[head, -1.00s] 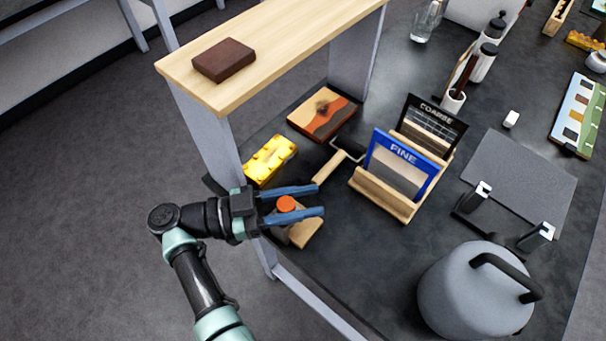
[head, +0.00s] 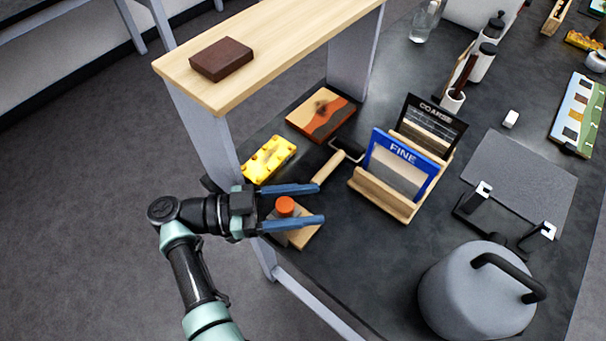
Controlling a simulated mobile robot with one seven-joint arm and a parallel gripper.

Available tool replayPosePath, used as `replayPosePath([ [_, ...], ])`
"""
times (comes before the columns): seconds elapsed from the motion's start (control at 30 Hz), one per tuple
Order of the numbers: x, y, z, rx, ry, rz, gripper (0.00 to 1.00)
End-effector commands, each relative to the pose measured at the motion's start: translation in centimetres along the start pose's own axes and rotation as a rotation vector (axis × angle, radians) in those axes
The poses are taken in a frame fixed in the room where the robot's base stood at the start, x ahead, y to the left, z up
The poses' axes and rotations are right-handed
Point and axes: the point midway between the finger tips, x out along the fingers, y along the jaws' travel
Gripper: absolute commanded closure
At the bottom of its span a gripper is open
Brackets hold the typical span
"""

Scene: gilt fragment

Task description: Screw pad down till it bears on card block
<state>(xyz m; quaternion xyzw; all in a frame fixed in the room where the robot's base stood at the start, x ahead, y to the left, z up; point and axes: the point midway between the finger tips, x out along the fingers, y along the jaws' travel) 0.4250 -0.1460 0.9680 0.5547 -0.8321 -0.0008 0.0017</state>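A round orange knob (head: 285,205) on a short grey stem stands over a small pale wooden block (head: 307,234) at the left edge of the dark bench. I take the orange piece for the screw pad's top and the pale block for the card block, but neither is certain. My gripper (head: 319,204) reaches in from the left with its two blue fingers apart. The knob lies between them, with a visible gap to each finger. The underside of the knob is hidden, so I cannot tell whether any pad touches the block.
A raised wooden shelf (head: 300,37) carries a brown block (head: 222,59). A yellow studded block (head: 269,160), a roller (head: 328,168) and a wooden rack (head: 384,195) with FINE and COARSE sheets are close by. A grey domed container (head: 475,298) stands at lower right.

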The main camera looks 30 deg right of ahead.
Motion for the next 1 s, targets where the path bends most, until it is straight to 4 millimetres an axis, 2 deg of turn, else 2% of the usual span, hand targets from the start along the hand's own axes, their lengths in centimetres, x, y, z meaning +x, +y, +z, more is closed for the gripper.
replayPosePath([
  [0.57,-0.3,-0.1,0.0,0.003,-0.002,-0.003,0.31],
  [0.67,-1.2,-0.2,0.0,0.003,-0.003,-0.005,0.31],
  [1.0,-6.1,-0.1,0.3,0.001,-0.006,-0.004,0.31],
])
